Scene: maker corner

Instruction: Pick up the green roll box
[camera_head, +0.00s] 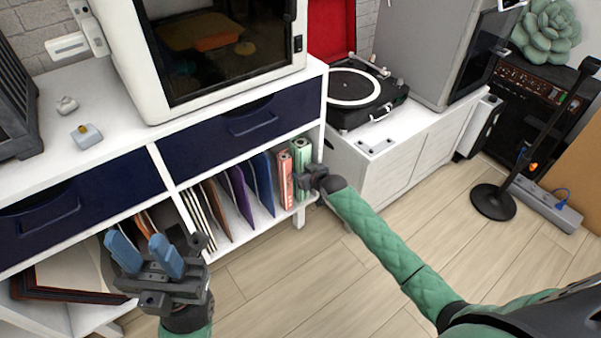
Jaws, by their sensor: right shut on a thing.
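The green roll box (301,156) stands upright at the right end of the open lower shelf, beside a red roll box (285,178). My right gripper (308,180) reaches in from the right and is shut on the green roll box, low on its front; the gripper hides part of the box. The box still appears to be inside the shelf. My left gripper (146,254) is in the lower left, in front of the shelf unit, with its two blue fingers apart and nothing between them.
The white shelf unit (315,90) has navy drawers (240,125) above the open shelf. Several thin folders (238,192) stand left of the roll boxes. A record player (360,95) sits on a white cabinet (400,150) to the right. The wooden floor (400,290) in front is clear.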

